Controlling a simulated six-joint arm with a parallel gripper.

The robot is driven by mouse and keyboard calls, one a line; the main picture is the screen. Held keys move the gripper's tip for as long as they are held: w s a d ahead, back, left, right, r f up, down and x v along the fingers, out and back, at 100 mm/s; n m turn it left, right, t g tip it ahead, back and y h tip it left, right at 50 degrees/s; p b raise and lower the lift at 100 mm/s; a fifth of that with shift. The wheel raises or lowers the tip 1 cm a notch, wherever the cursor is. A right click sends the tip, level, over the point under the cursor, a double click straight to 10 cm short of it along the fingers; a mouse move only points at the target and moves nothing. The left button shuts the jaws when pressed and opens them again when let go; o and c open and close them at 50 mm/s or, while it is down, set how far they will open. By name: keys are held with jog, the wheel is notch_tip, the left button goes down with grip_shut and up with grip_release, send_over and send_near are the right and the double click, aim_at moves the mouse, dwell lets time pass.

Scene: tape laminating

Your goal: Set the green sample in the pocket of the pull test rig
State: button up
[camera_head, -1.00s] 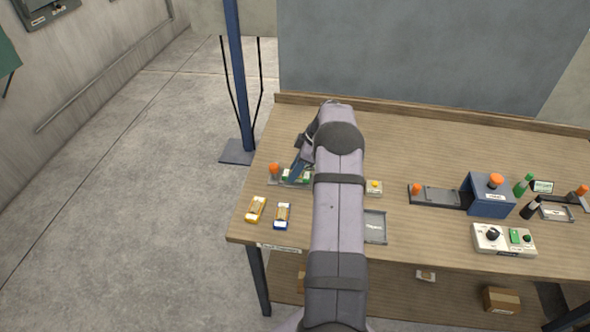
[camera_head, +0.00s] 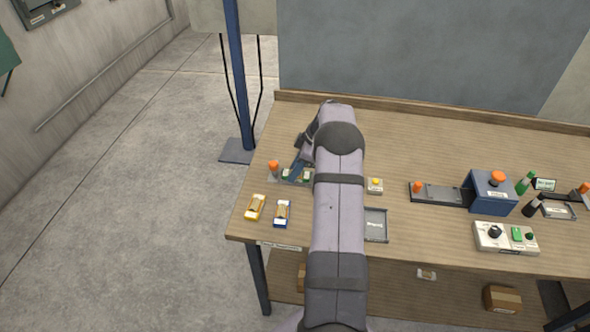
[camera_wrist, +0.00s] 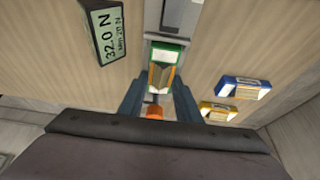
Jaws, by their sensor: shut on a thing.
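The green sample (camera_wrist: 165,62), with a green label end and a tan body, lies between the fingers of my gripper (camera_wrist: 158,90) in the wrist view. My gripper is shut on it. The sample is in line with the grey pull test rig (camera_wrist: 152,38), at or over its bed; I cannot tell whether it is seated in the pocket. The rig's orange knob (camera_wrist: 154,112) shows beyond the fingers, and its display (camera_wrist: 104,32) reads 32.0 N, Min 20 N. In the head view the rig (camera_head: 277,180) stands at the table's left, partly hidden by my arm.
A yellow sample (camera_head: 255,208) and a blue sample (camera_head: 282,213) lie near the table's front left. A grey tray (camera_head: 376,238) is right of my arm. A blue machine (camera_head: 490,200) and a control box (camera_head: 506,239) stand farther right. The back of the table is clear.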

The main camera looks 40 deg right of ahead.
jog(key=o, duration=1.1)
jog(key=shift+o, duration=0.2)
jog(key=shift+b+v, duration=1.3)
jog(key=shift+v, duration=2.4)
